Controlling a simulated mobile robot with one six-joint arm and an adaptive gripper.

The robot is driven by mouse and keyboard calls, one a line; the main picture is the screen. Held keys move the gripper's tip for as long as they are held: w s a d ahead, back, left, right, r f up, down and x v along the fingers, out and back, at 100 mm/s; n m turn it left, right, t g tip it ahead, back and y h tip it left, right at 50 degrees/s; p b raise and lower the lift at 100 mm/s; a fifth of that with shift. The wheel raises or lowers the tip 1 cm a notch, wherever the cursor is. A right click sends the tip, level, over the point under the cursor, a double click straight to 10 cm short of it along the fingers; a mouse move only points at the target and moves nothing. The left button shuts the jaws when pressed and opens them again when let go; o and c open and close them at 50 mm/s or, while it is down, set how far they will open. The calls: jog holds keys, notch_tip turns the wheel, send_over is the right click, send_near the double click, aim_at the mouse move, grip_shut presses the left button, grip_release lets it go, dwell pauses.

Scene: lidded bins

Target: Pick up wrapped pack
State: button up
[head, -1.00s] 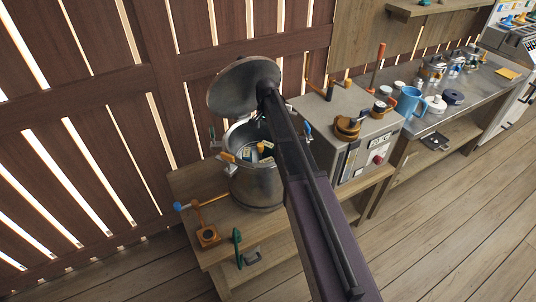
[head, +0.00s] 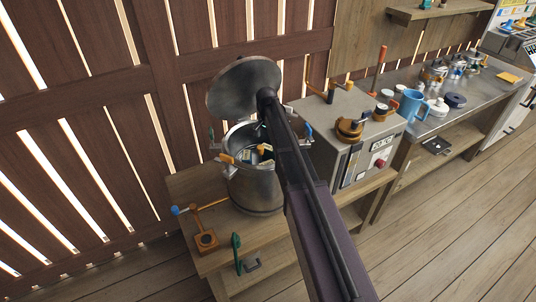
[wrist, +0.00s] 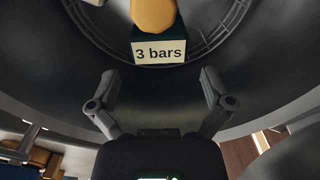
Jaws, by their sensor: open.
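A dark green pack with a white "3 bars" label (wrist: 160,52) and a rounded yellow-orange part above the label lies inside the metal pot (head: 256,192). I take it to be the wrapped pack. My gripper (wrist: 158,80) is open and empty, its two fingers spread just short of the label and pointing toward the pack.
The pot's round lid (head: 243,88) stands raised behind its mouth. A grey box with a display (head: 345,140) stands close on the right. An orange stand with a blue-tipped arm (head: 206,240) is at the left on the bench. A small cream item (wrist: 95,2) lies near the pack.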

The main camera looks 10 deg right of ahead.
aim_at(268, 147)
jog(key=shift+w+d+f+b, duration=0.1)
jog(key=shift+d+f+b, duration=0.05)
jog(key=shift+f+b, duration=2.45)
jog(key=shift+c, duration=0.2)
jog(key=c, duration=0.8)
jog(key=shift+o, duration=0.2)
jog(key=shift+r, duration=0.2)
jog(key=shift+r+p, duration=0.4)
jog(key=shift+p, duration=0.25)
jog(key=shift+r, duration=0.15)
jog(key=s, duration=0.2)
jog(key=s+d, duration=0.1)
jog(key=s, duration=0.1)
jog(key=shift+s+d+r, duration=0.1)
jog(key=shift+s+d, duration=0.05)
notch_tip(268, 147, up, 13)
jog(key=p, duration=1.4)
jog(key=shift+w+r, duration=0.2)
jog(key=shift+w, duration=0.05)
